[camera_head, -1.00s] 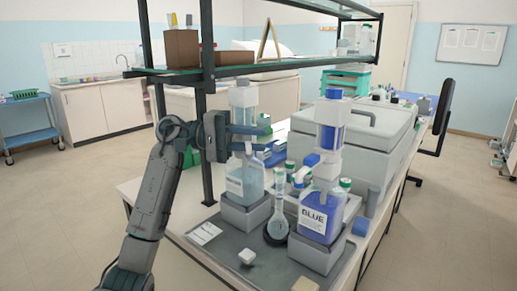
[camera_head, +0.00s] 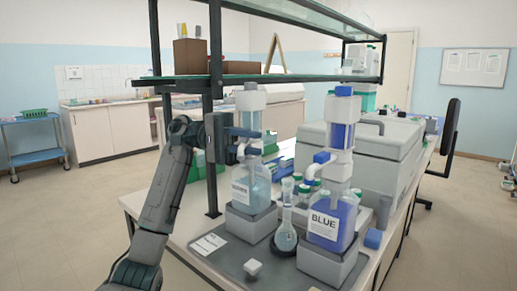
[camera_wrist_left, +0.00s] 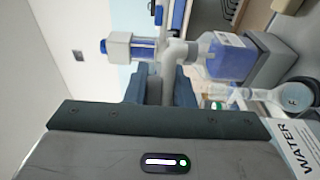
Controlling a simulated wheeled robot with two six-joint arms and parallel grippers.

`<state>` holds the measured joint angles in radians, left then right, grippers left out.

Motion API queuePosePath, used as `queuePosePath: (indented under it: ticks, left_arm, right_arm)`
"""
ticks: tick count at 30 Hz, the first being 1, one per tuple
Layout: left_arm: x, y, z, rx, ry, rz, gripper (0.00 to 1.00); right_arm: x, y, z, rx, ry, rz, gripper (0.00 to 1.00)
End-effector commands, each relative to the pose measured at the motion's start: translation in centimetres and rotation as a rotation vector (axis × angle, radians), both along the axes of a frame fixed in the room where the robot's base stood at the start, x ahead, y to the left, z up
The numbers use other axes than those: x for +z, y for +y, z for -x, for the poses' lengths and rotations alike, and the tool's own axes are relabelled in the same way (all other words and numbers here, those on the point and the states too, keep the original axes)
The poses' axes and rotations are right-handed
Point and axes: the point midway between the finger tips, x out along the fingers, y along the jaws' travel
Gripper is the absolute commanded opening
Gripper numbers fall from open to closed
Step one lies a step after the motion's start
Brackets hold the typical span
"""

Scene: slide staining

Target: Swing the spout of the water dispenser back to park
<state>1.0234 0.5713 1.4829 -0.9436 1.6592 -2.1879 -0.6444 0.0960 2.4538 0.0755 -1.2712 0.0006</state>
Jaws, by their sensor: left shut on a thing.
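The water dispenser (camera_head: 251,187) is a clear bottle of pale blue liquid with a white pump head, on a grey block. My left gripper (camera_head: 243,133) is at its upper part, between pump head and bottle. In the left wrist view the gripper (camera_wrist_left: 155,88) is shut on a pale, narrow part, which I take for the spout (camera_wrist_left: 153,92). In the head view the fingers partly hide the spout. The WATER label (camera_wrist_left: 293,148) shows at the wrist view's lower right. My right gripper is not in view.
The blue dispenser (camera_head: 331,222) stands to the right on its own block. A black shelf post (camera_head: 212,190) is close to my left arm. A glass shelf (camera_head: 270,78) is above.

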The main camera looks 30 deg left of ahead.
Motion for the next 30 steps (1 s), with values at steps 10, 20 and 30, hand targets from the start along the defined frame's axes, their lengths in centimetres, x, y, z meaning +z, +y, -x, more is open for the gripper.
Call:
queuePosePath:
  ticks: [10, 20, 30]
  left_arm:
    - [0.0, 0.49, 0.24, -0.008, 0.001, 0.0, 0.0]
    - [0.01, 0.48, 0.23, -0.008, 0.001, 0.0, 0.4]
    - [-0.01, 0.66, 0.21, -0.008, 0.0, 0.0, 0.44]
  right_arm:
    - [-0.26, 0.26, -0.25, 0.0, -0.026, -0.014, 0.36]
    - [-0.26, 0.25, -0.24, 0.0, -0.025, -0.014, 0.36]
    - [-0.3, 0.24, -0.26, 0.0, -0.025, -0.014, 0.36]
